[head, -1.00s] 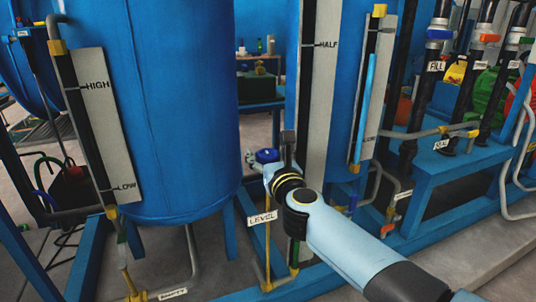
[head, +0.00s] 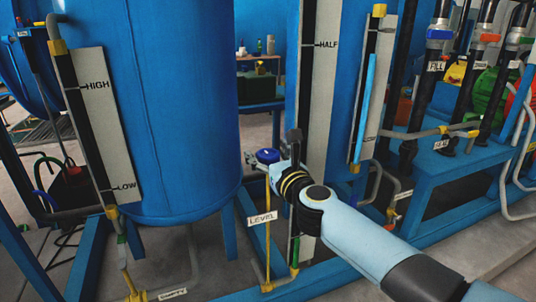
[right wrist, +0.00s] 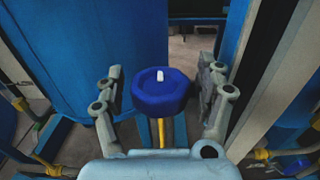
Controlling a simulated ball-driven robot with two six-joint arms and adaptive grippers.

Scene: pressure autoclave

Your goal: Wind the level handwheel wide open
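The level handwheel is a blue knob (head: 268,155) on top of a thin yellow pipe, above the LEVEL label (head: 262,218). In the right wrist view the handwheel (right wrist: 161,92) sits between the two fingers of my right gripper (right wrist: 162,90), with a white mark on its top. The fingers are spread to either side. A gap shows on the left; on the right the finger is very near the rim, and I cannot tell if it touches. In the head view my right gripper (head: 294,148) is at the wheel's right side, partly hiding it. My left gripper is not in view.
A large blue tank (head: 180,110) with a HIGH/LOW gauge board (head: 108,120) stands left of the wheel. The HALF gauge board (head: 318,100) rises close behind and right of my gripper. Black pipes with coloured valve handles (head: 440,34) stand at the right.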

